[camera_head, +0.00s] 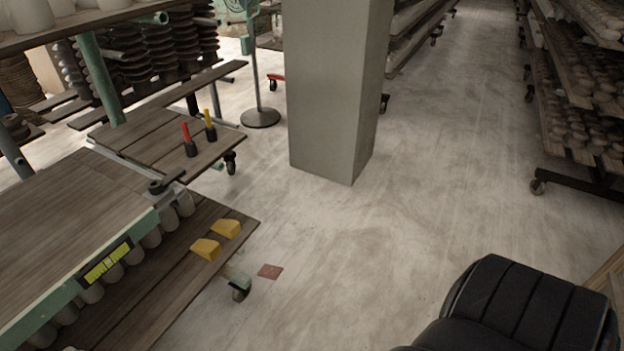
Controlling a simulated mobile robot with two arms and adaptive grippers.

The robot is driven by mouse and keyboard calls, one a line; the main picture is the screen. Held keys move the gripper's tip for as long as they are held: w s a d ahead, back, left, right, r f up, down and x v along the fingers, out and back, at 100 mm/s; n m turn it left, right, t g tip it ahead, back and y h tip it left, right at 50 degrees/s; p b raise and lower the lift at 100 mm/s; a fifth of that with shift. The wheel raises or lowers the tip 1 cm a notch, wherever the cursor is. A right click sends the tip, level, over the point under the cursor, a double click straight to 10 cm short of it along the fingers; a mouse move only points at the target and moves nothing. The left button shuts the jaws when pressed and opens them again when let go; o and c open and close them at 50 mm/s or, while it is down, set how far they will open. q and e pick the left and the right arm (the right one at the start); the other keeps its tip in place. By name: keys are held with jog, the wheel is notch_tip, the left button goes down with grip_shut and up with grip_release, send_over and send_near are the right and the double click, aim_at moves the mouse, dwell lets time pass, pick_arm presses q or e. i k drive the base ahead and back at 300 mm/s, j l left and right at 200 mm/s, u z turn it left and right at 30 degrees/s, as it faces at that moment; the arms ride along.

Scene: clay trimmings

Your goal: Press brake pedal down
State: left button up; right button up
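A pale green bracket (236,277) sits above that wheel. Another caster farther back has a red lever (276,78) beside a post. Neither of my grippers is in view.
Two yellow wedges (206,249) lie on the cart's lower board. Red and yellow handled tools (188,138) stand on a rear board. A grey square pillar (333,90) stands mid-floor. Loaded racks (585,100) line the right. The concrete floor (370,240) between is clear.

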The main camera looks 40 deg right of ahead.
aim_at(269, 272)
jog(key=z, duration=0.95)
